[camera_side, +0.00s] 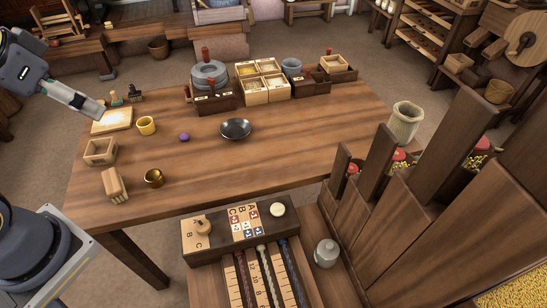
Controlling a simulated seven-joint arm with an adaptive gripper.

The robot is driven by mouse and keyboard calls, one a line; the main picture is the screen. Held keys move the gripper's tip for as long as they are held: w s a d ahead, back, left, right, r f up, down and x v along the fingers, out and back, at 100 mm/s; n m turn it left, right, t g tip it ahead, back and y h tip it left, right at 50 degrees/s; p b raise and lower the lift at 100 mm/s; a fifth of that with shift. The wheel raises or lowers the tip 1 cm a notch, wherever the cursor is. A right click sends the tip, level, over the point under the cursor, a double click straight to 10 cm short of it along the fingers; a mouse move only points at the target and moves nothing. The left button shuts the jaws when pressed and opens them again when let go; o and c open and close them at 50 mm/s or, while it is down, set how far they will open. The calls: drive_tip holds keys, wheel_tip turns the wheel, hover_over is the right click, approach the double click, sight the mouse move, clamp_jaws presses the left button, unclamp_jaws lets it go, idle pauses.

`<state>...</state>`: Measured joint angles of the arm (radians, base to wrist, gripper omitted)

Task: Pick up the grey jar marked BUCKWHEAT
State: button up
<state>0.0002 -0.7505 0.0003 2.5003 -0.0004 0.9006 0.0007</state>
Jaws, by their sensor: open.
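A small grey lidded jar (326,253) stands upright on the wooden surface at the lower middle right, beside the slotted board. No marking can be read on it, so I cannot tell whether it says BUCKWHEAT. A blue-grey pot (291,68) also stands at the back of the table. My gripper (99,110) is at the upper left, over the table's left end by a pale board. It is open and far from both grey vessels. Its fingers are too small to see clearly.
The wooden table (290,150) has a clear middle and right side.

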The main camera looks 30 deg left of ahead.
drive_tip(key=shift+o, duration=0.6)
